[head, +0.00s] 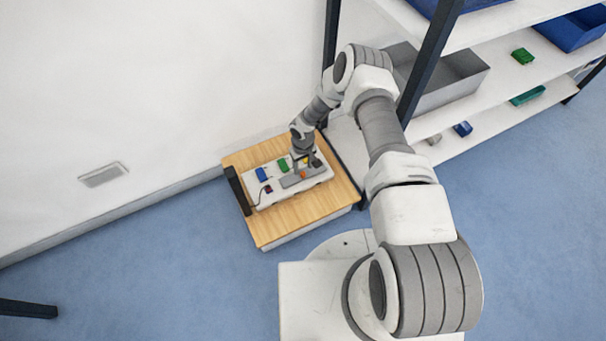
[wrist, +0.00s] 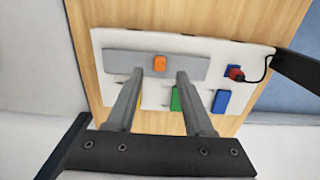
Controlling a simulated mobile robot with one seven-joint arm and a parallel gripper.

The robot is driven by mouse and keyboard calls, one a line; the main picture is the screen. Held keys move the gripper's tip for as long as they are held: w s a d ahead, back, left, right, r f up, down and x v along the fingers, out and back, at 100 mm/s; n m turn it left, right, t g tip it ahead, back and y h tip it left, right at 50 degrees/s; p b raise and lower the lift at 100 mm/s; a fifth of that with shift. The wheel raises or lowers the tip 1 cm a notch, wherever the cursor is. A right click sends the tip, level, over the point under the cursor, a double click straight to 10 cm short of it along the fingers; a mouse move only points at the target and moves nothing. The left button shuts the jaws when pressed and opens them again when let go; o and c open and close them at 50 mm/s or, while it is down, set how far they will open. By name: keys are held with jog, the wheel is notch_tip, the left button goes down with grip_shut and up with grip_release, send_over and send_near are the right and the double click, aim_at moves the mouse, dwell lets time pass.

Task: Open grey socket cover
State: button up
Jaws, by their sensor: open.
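A white socket panel (head: 252,190) lies on a wooden-topped table; it also shows in the wrist view (wrist: 105,40). It carries a blue cover (wrist: 221,102), a green cover (wrist: 176,98) and a mostly hidden yellow one (wrist: 138,100). A long grey strip (wrist: 125,62) with an orange block (wrist: 160,63) lies along the panel. I cannot clearly make out a separate grey socket cover; the area beside the yellow cover is partly behind my left finger. My gripper (wrist: 158,79) is open over the panel, its fingertips over the strip's edge, with nothing between them.
A red plug (wrist: 236,73) with a black cable sits at the panel's end, beside a dark upright block (head: 237,190). A shelf rack (head: 470,55) with bins stands right of the table (head: 275,232). A wall is behind it. Open blue floor lies at left.

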aim_at(303, 173)
notch_tip(303, 173, down, 4)
jog(key=shift+f+b, duration=0.15)
jog(key=shift+b, duration=0.45)
jog(key=shift+c, duration=0.3)
grip_shut()
dwell(0.7)
